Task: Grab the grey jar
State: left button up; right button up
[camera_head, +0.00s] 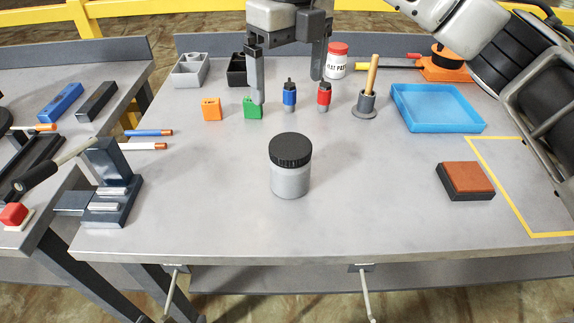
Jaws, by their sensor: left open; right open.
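The grey jar (290,180) stands upright near the middle of the table. It has a light grey body and a black ribbed lid. My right gripper (288,92) is at the top centre, beyond the jar and apart from it. Its two fingers point down and are spread wide, with nothing held between them. Its arm shows at the upper right, and the stretch between that arm and the gripper is outside the picture. My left gripper is not in view.
A blue tray (437,107) and brown-topped block (465,180) are right. Table around the jar is clear.

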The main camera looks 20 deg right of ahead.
aim_at(291, 145)
jog(key=f, duration=1)
jog(key=shift+d+p, duration=0.3)
jog(key=shift+p, duration=0.1)
jog(key=f, duration=0.2)
jog(key=f+p, duration=0.1)
jog(key=f, duration=0.1)
jog(key=shift+s+a+f, duration=0.1)
jog(key=shift+s+a, duration=0.15)
jog(key=shift+s, duration=0.1)
jog(key=shift+f, duration=0.65)
jog(key=shift+r, duration=0.1)
jog(key=c, duration=1.5)
